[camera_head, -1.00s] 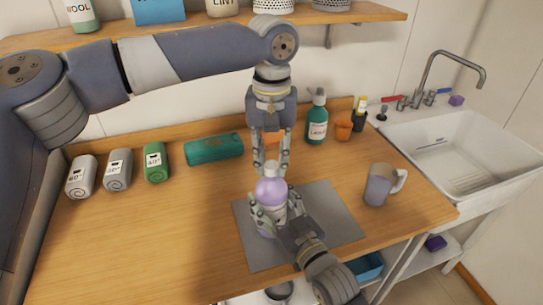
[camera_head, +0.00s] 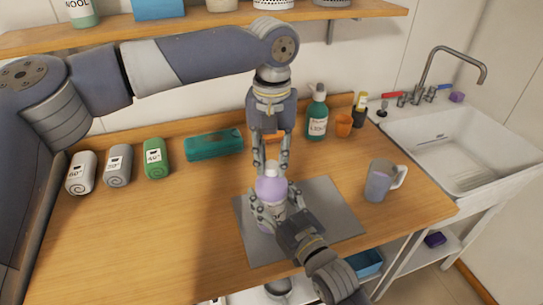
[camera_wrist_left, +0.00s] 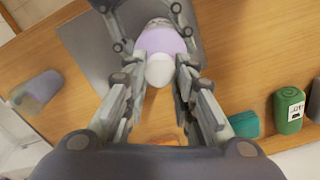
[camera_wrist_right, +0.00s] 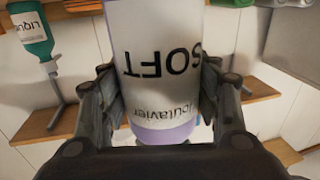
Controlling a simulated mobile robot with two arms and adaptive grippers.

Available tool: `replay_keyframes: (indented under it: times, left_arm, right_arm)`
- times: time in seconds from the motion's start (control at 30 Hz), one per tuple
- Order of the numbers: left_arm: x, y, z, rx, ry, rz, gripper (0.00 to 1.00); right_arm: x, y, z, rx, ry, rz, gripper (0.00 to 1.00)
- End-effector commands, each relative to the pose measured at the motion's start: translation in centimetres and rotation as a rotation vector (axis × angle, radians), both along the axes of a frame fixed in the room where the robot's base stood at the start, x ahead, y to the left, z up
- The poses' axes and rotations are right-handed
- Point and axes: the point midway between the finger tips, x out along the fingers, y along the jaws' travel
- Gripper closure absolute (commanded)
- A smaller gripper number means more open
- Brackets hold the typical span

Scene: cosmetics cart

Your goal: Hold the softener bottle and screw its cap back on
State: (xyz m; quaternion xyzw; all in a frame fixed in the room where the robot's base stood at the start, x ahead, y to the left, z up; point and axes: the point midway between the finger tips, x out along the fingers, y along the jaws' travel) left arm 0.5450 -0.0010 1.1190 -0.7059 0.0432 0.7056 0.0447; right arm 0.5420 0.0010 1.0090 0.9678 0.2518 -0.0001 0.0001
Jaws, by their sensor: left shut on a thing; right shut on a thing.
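The softener bottle (camera_head: 271,190) stands upright over the grey mat, with a lilac upper part and a white label reading SOFT, which also shows in the right wrist view (camera_wrist_right: 160,60). My right gripper (camera_head: 270,212) is shut around its body from the front right. The white cap (camera_wrist_left: 160,69) is at the bottle's top, in line with the neck. My left gripper (camera_head: 271,165) points straight down from above and is shut on the cap, one finger on each side. The fingers partly cover the cap in the head view, and the thread is hidden.
The grey mat (camera_head: 325,215) lies on the wooden counter. A grey mug (camera_head: 379,182) stands to the right. A green bottle (camera_head: 317,118) and an orange cup (camera_head: 343,125) stand behind. Rolled towels (camera_head: 118,165) and a teal box (camera_head: 214,144) lie left. A sink (camera_head: 460,150) is far right.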

Motion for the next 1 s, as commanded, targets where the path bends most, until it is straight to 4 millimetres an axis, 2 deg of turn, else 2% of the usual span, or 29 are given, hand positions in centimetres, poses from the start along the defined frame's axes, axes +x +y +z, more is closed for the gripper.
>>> replay_keyframes:
  times: [0.17, 1.0]
  left_arm:
    - [-0.10, -0.19, -0.11, -0.005, 0.004, -0.264, 0.85]
    - [-0.64, -0.34, -0.11, -0.002, 0.001, -1.849, 0.85]
  right_arm:
    - [0.02, -0.01, 0.06, 0.000, -0.001, 0.000, 1.00]
    - [0.01, -0.03, 0.04, 0.001, 0.000, 0.000, 1.00]
